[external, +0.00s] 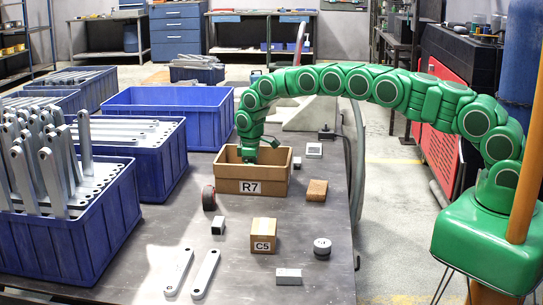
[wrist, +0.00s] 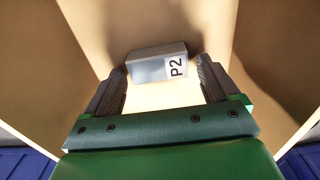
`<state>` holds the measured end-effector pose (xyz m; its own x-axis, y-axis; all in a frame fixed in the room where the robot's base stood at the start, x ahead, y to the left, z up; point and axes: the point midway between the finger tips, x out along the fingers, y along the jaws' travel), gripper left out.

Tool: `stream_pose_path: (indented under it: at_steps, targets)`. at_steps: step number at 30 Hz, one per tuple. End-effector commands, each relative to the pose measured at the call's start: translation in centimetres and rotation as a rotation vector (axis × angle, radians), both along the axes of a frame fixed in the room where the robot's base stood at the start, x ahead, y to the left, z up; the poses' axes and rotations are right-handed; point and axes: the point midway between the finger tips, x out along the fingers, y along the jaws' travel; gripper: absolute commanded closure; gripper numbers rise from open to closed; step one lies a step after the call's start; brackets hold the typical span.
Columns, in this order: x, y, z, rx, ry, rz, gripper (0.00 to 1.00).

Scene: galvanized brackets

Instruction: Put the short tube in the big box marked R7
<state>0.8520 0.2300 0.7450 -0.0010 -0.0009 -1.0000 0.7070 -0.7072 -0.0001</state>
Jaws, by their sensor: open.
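The big box marked R7 (external: 252,187) is an open-topped brown box on the grey table in the external view. My gripper (wrist: 162,72) reaches down into it; the box's front wall hides the fingertips in the external view. In the wrist view the jaws are open. A short grey rectangular piece marked P2 (wrist: 150,66), which looks like the short tube, lies on the box floor. It is between or just past the fingertips, and I cannot tell whether either finger touches it. The box's tan walls (wrist: 262,60) surround the gripper.
A small box marked C5 (external: 263,236), a grey block (external: 289,277), a round metal part (external: 322,247), a brown block (external: 316,190), a dark wheel (external: 209,197) and flat bars (external: 178,272) lie around. Blue crates (external: 160,160) fill the left. Bare table lies between the small pieces.

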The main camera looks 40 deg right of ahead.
Motion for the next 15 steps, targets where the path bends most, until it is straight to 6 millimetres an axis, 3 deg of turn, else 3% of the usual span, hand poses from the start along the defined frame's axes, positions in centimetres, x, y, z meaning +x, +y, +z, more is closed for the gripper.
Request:
stream_pose_path:
  at_steps: [5,15]
  targets:
    - [0.0,0.0,1.6,0.0,0.0,0.0,0.11]
    - [0.1,0.0,7.5,0.001,-0.004,-0.001,0.11]
